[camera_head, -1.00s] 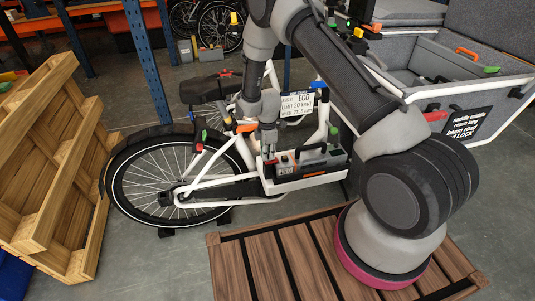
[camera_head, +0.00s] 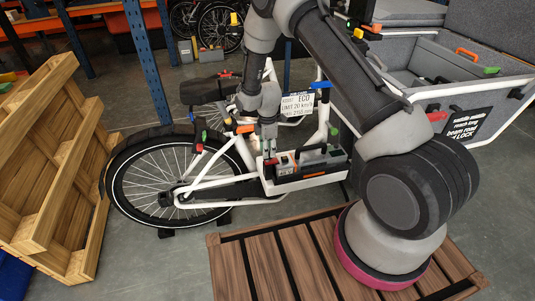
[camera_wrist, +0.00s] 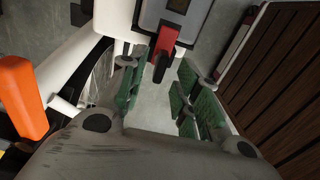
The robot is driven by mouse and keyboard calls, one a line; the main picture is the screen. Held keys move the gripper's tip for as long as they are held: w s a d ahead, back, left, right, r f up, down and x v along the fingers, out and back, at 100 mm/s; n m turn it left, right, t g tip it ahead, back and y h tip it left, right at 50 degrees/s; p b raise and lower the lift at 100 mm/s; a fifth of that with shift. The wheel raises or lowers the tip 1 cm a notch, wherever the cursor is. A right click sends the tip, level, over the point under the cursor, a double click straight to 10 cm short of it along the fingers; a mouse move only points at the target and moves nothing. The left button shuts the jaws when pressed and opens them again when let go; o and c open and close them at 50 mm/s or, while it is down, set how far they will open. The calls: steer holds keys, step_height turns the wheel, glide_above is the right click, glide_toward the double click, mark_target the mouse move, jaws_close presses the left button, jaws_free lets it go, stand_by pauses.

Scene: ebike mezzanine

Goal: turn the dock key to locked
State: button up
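The dock key is a red tab with a dark end (camera_wrist: 165,47) in the wrist view, sticking out from a grey block (camera_wrist: 178,14) at the top. My gripper (camera_wrist: 162,97) has green-padded fingers spread apart, with the key's end near the gap between them. I cannot tell whether either finger touches the key. In the head view, my gripper (camera_head: 268,153) points down at the rear end of the bike's dark battery dock (camera_head: 312,163). The key is too small there to make out clearly.
The white cargo bike (camera_head: 225,182) stands behind a slatted wooden platform (camera_head: 285,255). A wooden pallet (camera_head: 60,165) leans at the left. An orange grip (camera_wrist: 22,97) is close on the left in the wrist view. A sign (camera_head: 298,104) hangs behind the gripper.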

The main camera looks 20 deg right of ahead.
step_height(320, 180, up, 9)
steer(key=shift+r, duration=0.2)
stand_by(0.3)
steer(key=s+d+r+m+g, duration=0.1)
steer(key=s+d+m+g, duration=0.1)
steer(key=s+m, duration=0.45)
steer(key=s+d+r+m+t, duration=0.2)
steer(key=s+d+r+m, duration=0.2)
steer(key=s+r, duration=0.5)
steer(key=s+d+r+m+t, duration=0.2)
steer(key=s+d+r+m, duration=0.1)
steer(key=s+r, duration=0.6)
steer(key=s+d+r+m+t, duration=0.2)
steer(key=s+d+r+m, duration=0.2)
steer(key=s+r, duration=0.5)
step_height(320, 180, up, 7)
steer(key=shift+s+d+m, duration=0.35)
steer(key=shift+d, duration=0.6)
